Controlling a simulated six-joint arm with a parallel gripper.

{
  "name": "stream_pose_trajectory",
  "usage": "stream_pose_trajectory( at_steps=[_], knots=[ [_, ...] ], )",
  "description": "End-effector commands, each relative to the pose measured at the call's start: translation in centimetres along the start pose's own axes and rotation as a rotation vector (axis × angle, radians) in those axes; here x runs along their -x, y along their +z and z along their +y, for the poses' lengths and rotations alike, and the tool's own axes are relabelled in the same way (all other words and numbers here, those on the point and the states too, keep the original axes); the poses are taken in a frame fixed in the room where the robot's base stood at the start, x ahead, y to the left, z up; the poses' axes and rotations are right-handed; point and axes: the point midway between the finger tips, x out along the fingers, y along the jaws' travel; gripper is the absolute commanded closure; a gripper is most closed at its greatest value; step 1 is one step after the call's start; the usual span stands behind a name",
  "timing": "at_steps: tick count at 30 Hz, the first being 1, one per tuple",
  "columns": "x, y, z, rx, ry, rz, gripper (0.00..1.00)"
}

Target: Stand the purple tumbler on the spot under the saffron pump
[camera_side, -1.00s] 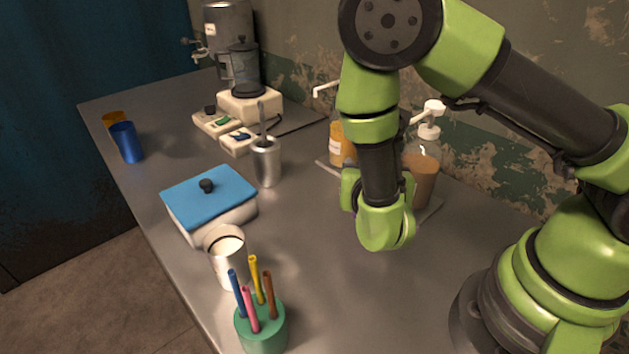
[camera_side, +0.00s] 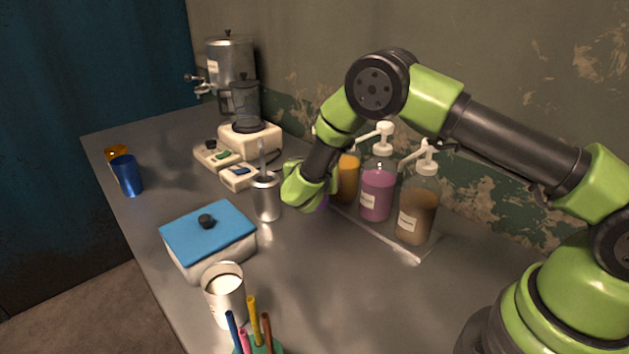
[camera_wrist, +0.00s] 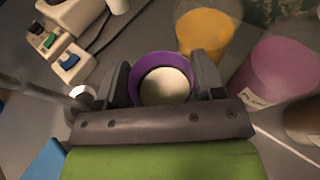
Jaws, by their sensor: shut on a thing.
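The purple tumbler (camera_wrist: 148,64) is upright between the two fingers of my gripper (camera_wrist: 164,80) in the wrist view, its pale inside showing. In the side view my gripper (camera_side: 318,194) hides most of the tumbler, and only a sliver of purple (camera_side: 323,203) shows. The saffron pump (camera_side: 348,178) is a bottle of yellow-orange liquid on the back tray, partly behind my arm. It also shows in the wrist view (camera_wrist: 206,32), just beyond the tumbler and to its right. The spot under its spout cannot be made out.
A pink-purple pump (camera_side: 377,190) and a brown pump (camera_side: 416,212) stand right of the saffron one. A metal cup (camera_side: 266,200) with a utensil stands close left of my gripper. A blue-lidded box (camera_side: 208,237), a white cup (camera_side: 225,296) and a blue tumbler (camera_side: 127,177) are further left.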

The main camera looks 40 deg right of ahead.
Motion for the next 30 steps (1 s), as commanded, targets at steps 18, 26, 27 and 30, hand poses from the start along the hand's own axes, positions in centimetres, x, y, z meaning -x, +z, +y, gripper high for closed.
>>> stream_pose_trajectory(
  at_steps=[18,26,27,30],
  knots=[
    [-1.4,-3.3,0.4,-0.002,0.000,-0.001,0.68],
    [-1.4,-3.5,0.3,-0.001,0.000,0.000,0.13],
    [-1.4,-3.5,0.3,-0.001,0.000,0.000,0.13],
    [-1.4,-3.5,0.3,-0.001,0.000,0.000,0.13]
  ],
)
